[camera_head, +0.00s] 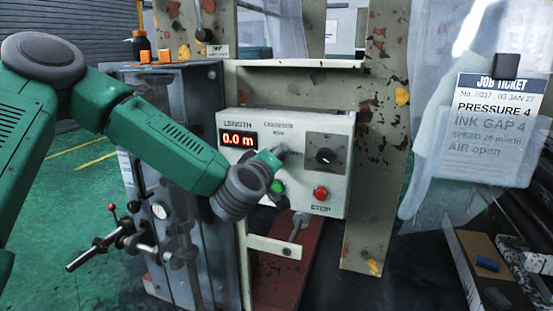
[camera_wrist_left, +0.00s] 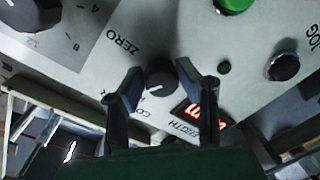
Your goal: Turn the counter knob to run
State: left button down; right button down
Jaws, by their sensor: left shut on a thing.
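The counter knob (camera_wrist_left: 160,74) is a small black round knob with a white mark on the pale panel (camera_head: 338,140). In the left wrist view, which shows the panel turned over, its mark points down and left; a ZERO label is beside it. My left gripper (camera_head: 279,151) reaches the panel from the left; it also shows in the left wrist view (camera_wrist_left: 160,70), its two fingers on either side of the knob, shut on it. In the head view the gripper hides the knob. The red length display (camera_head: 238,139) reads 0.0 m. My right gripper is not in view.
The panel also carries a large black dial (camera_head: 325,156), a green button (camera_head: 277,186) and a red button (camera_head: 321,193). A black JOG button (camera_wrist_left: 284,66) is near the knob. A job ticket (camera_head: 497,128) hangs at right. A lever (camera_head: 95,250) juts out at lower left.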

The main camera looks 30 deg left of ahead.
pick_arm(q)
jog(key=n, duration=0.2)
jog(key=n+b, duration=0.1)
jog(key=n, duration=0.2)
jog(key=shift+a+r+h, duration=0.15)
jog(key=shift+h, duration=0.15)
jog(key=shift+n, duration=0.3)
jog(key=c, duration=1.2)
grip_release()
jog(key=shift+a, duration=0.15)
jog(key=v, duration=0.7)
jog(key=shift+s+a+f, duration=0.15)
jog(key=shift+s+f, duration=0.05)
jog(key=shift+s, duration=0.05)
